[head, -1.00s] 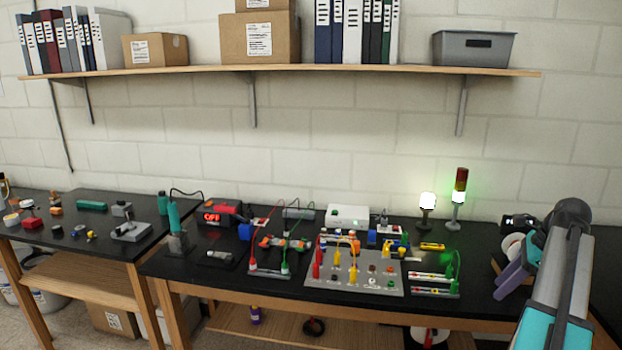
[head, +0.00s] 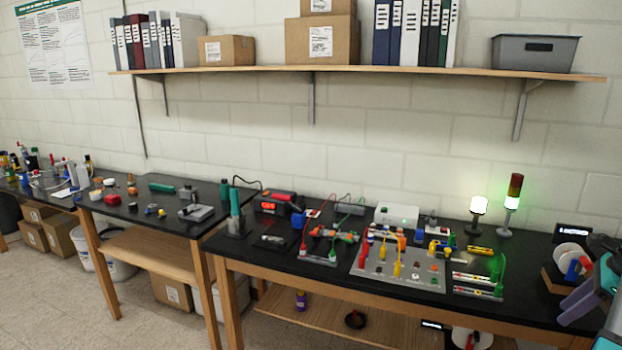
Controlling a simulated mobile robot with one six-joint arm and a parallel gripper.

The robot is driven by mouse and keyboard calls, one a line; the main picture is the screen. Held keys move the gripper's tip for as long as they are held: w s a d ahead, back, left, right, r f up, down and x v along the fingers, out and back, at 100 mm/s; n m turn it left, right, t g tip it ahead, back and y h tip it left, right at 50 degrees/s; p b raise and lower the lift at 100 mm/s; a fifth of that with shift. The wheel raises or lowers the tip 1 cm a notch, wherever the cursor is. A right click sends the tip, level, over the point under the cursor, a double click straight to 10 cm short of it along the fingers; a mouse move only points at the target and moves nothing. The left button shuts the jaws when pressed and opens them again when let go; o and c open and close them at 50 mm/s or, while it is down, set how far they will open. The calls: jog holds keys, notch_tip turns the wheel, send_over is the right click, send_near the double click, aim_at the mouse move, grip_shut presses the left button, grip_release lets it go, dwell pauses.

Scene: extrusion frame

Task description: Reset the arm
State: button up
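My arm (head: 610,318) shows only as a grey and teal part at the lower right edge of the head view. The rest of the arm runs out of the picture.
A black bench (head: 250,258) carries a grey board (head: 372,268) with coloured plugs, a red meter (head: 272,203) and a lit signal tower (head: 510,204). A shelf (head: 400,70) hangs above; floor is open at lower left.

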jog(key=w+a+f+n+g+y, duration=0.1)
jog(key=w+a+f, duration=0.4)
jog(key=a+f, duration=0.25)
jog(key=w+a+f+n+g+y, duration=0.1)
jog(key=w+a+f+g, duration=0.1)
jog(key=w+a+f, duration=0.45)
jog(key=s+a+f+n+g+b, duration=0.1)
jog(key=s+a+f+n+g, duration=0.1)
jog(key=a+f, duration=0.8)
jog(key=s+a+f+n+g, duration=0.1)
jog(key=s+a+f+n, duration=0.1)
jog(key=a+f, duration=0.8)
jog(key=s+a+f+n+g, duration=0.45)
jog(key=s+a+f, duration=0.65)
jog(key=a+f, duration=0.35)
jog(key=s+a+f+n+h, duration=0.1)
jog(key=s+f+n+h, duration=0.1)
jog(key=s+f+n, duration=0.3)
jog(key=s+a+f+n+t+h+b, duration=0.1)
jog(key=s+f+n+h, duration=0.2)
jog(key=s+n, duration=0.7)
notch_tip(320, 180, down, 2)
jog(key=shift+s+f+n, duration=0.2)
jog(key=shift+s+n, duration=0.1)
jog(key=shift+n, duration=0.85)
